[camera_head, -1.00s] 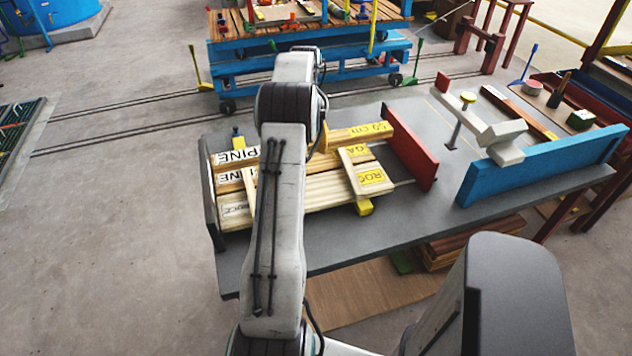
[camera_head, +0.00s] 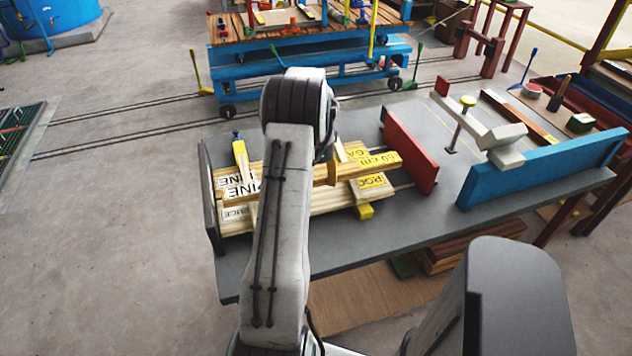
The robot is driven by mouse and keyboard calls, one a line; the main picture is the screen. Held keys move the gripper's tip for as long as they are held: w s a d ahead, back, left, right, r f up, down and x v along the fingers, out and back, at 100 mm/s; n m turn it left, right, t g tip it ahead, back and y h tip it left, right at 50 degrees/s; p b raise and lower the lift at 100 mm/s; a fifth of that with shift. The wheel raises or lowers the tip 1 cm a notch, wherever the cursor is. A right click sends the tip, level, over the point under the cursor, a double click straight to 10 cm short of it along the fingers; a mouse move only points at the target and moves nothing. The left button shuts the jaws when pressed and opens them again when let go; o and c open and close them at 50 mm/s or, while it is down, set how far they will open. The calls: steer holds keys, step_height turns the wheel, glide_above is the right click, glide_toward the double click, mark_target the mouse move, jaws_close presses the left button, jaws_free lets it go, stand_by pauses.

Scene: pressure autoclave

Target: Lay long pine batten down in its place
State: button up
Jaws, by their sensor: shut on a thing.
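The long pine batten (camera_head: 380,162) is a pale wooden strip with a yellow "60 cm" label at its right end. It lies over the stack of light battens on the grey table, and its middle is hidden behind my arm. White PINE labels show at the left. My gripper (camera_head: 328,158) is mostly hidden behind my wrist, and it is shut on the long batten. Below are a pale batten (camera_head: 318,201) and a cross strip (camera_head: 353,172). I cannot tell whether the held batten touches them.
A red upright board (camera_head: 410,150) stands just right of the battens. A blue board (camera_head: 540,168) and a grey clamp-like part (camera_head: 480,125) stand further right. A dark plate (camera_head: 209,195) bounds the left. The grey table (camera_head: 330,250) is clear in front.

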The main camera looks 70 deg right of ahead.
steer(key=shift+f, duration=0.8)
steer(key=shift+f+b, duration=0.4)
steer(key=shift+f, duration=0.25)
steer(key=o, duration=1.2)
steer(key=shift+o, duration=0.2)
steer(key=shift+r, duration=0.15)
